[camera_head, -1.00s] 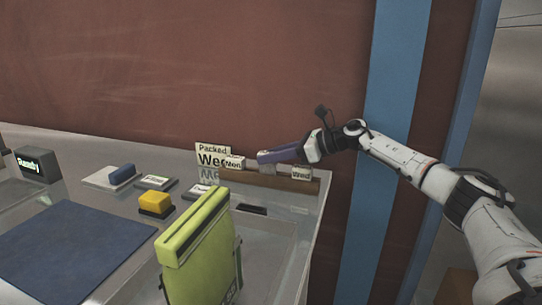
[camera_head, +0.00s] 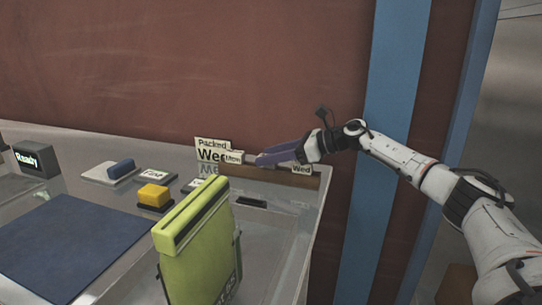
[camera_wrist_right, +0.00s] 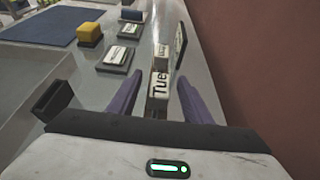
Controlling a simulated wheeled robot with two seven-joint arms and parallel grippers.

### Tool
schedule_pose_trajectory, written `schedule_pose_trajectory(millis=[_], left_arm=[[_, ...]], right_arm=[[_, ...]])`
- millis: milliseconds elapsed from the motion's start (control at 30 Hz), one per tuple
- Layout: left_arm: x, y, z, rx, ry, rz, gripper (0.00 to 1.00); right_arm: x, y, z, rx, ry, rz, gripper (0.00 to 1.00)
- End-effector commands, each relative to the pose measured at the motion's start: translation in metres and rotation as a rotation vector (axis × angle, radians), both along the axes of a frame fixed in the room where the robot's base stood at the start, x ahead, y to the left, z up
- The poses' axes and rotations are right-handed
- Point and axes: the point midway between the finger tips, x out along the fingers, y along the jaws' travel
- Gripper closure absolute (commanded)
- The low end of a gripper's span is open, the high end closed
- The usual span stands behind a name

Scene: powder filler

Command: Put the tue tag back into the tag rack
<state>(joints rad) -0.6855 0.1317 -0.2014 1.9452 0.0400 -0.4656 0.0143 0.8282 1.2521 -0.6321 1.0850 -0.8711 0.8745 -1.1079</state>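The Tue tag (camera_wrist_right: 159,83) stands in the wooden tag rack in the right wrist view, between my two purple fingers. In the head view my fingers hide it. My right gripper (camera_head: 257,158) is open over the rack (camera_head: 260,187); in the wrist view a gap shows between each finger and the tag. The Mon tag (camera_head: 233,158) is in the rack to the left of my fingers, and the Wed tag (camera_head: 301,169) is to the right. My left gripper is not in view.
A "Packed Wed" sign (camera_head: 211,150) stands by the rack's left end, near the red-brown wall. A tall yellow-green container (camera_head: 195,250) stands in front. A yellow block (camera_head: 153,195), a blue-topped pad (camera_head: 112,172) and a blue mat (camera_head: 65,250) lie further left.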

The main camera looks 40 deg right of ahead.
Motion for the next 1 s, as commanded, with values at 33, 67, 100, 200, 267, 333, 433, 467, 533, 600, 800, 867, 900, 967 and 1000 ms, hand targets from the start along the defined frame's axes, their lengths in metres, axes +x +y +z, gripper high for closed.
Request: schedule_pose_trajectory(millis=[33,67,100,200,267,333,433,467,533,600,800,867,900,967,1000], left_arm=[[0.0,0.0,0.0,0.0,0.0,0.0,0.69],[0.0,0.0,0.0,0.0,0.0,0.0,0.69],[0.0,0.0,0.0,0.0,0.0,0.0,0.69],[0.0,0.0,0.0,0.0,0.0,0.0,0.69],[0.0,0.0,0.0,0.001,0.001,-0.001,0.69],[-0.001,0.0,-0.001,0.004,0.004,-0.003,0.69],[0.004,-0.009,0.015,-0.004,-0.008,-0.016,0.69],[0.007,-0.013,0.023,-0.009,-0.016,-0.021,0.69],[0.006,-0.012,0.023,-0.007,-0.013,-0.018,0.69],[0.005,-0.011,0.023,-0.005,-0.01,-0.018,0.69],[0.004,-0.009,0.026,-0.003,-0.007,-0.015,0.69],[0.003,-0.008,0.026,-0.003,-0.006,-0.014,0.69],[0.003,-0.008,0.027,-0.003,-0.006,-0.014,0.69],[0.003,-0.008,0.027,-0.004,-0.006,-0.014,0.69],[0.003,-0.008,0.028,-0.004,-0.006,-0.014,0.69]], right_arm=[[-0.001,0.001,-0.005,-0.001,0.01,0.003,0.55],[-0.001,0.001,-0.006,-0.001,0.011,0.003,0.55],[-0.001,0.001,-0.006,-0.001,0.011,0.003,0.55],[-0.001,0.001,-0.007,-0.001,0.013,0.004,0.55],[-0.001,0.001,-0.007,-0.001,0.013,0.004,0.55],[-0.001,0.002,-0.008,-0.002,0.014,0.004,0.55],[-0.001,0.002,-0.008,-0.001,0.015,0.004,0.55],[-0.001,0.002,-0.005,-0.001,0.013,0.004,0.55],[0.0,0.002,0.015,-0.003,0.008,0.005,0.55],[0.0,0.001,0.033,-0.002,0.004,0.003,0.55],[0.0,0.001,0.075,-0.003,0.0,0.001,0.55],[0.0,0.001,0.084,-0.001,0.001,0.002,0.55],[0.0,0.001,0.089,-0.002,0.0,0.002,0.55],[0.0,0.001,0.094,-0.001,0.001,0.001,0.55],[0.0,0.001,0.097,-0.001,0.001,0.001,0.55]])
